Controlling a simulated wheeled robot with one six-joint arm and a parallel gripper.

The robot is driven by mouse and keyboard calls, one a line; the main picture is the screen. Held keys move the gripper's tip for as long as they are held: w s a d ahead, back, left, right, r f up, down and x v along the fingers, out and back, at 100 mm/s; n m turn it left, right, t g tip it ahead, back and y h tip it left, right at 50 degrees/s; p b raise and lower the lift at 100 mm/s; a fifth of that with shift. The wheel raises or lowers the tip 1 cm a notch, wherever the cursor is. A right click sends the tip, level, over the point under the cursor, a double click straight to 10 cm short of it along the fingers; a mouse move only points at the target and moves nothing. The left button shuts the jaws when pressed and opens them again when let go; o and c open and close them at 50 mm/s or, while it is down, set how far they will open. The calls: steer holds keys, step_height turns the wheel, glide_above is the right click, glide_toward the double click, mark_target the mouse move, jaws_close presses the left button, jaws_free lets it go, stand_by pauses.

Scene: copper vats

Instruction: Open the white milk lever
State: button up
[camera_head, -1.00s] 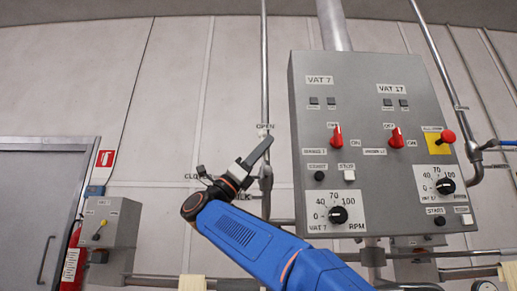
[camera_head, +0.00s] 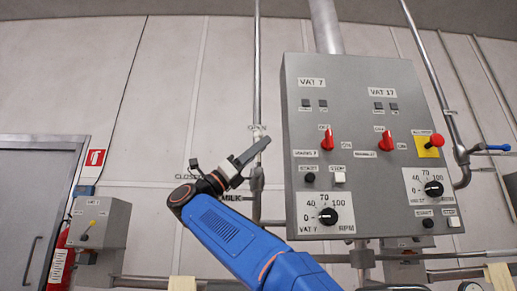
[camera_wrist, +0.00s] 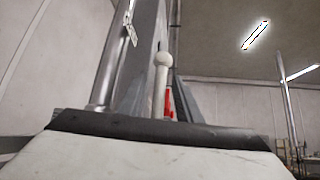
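In the head view the lever itself is not clear behind my gripper. Its valve (camera_head: 257,180) is on the vertical pipe, near the OPEN, CLOSED and MILK labels. My gripper (camera_head: 252,150) points up and right, with its dark end overlapping the pipe just below the OPEN label. Only one dark finger shape stands out, so its opening is unclear. I see nothing held. Contact with the lever cannot be told.
A grey control panel (camera_head: 375,153) with red switches and dials stands close on the right. A blue-handled valve (camera_head: 492,148) is at the far right. A small box with a yellow lever (camera_head: 88,231) and a grey door (camera_head: 30,220) are on the left.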

steer(key=shift+a, duration=0.1)
steer(key=v, duration=1.7)
steer(key=shift+f, duration=0.25)
